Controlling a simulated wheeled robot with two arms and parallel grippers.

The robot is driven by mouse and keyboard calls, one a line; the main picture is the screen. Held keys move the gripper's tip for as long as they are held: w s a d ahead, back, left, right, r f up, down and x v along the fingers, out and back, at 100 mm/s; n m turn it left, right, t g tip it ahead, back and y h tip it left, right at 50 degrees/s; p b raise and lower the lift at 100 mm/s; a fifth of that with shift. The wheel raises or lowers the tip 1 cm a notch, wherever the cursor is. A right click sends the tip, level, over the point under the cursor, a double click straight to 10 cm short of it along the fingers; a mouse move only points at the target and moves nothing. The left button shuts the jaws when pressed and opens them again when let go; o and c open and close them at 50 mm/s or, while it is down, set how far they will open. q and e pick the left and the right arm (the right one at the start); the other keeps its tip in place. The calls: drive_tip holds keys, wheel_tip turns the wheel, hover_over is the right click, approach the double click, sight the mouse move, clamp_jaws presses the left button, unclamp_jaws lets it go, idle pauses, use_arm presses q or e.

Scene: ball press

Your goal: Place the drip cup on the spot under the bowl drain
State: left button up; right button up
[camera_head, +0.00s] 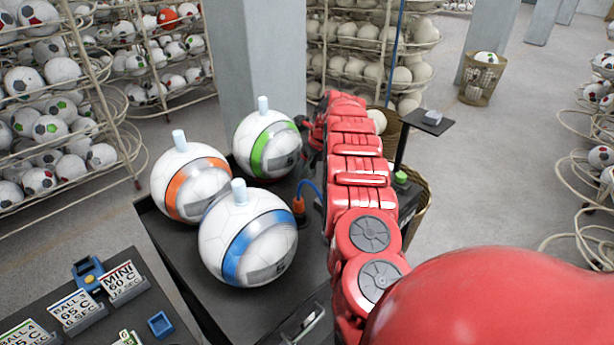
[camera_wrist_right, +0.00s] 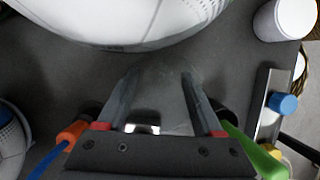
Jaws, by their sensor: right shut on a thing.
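In the wrist view my right gripper (camera_wrist_right: 161,74) has its two dark fingers on either side of a smooth grey rounded thing, which I take to be the drip cup (camera_wrist_right: 162,95). The fingers are shut on it, and a bright glint shows near its lower edge. A large white rounded body (camera_wrist_right: 135,22) hangs over the top of that view, just beyond the fingertips. In the head view my red right arm reaches to the right side of the green-banded ball unit (camera_head: 268,144); the cup is hidden there. The drain and the spot cannot be made out. My left gripper is not seen.
An orange-banded (camera_head: 192,183) and a blue-banded ball unit (camera_head: 248,238) stand on the same dark table (camera_head: 190,268). An orange connector (camera_head: 298,205) with a blue cable is close to my arm. Label cards (camera_head: 124,282) stand on the bench at lower left.

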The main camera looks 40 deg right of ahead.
sight(307, 188)
drive_tip(key=shift+f+p, duration=0.35)
drive_tip(key=shift+f, duration=0.35)
wheel_tip(307, 188, down, 3)
drive_tip(key=shift+p, duration=0.55)
drive_tip(key=shift+f, duration=0.15)
drive_tip(key=shift+f+b, duration=0.2)
drive_tip(key=shift+b, duration=0.15)
drive_tip(key=o, duration=1.3)
drive_tip(key=shift+r, duration=0.1)
drive_tip(key=shift+o, duration=0.2)
drive_tip(key=shift+r, duration=0.1)
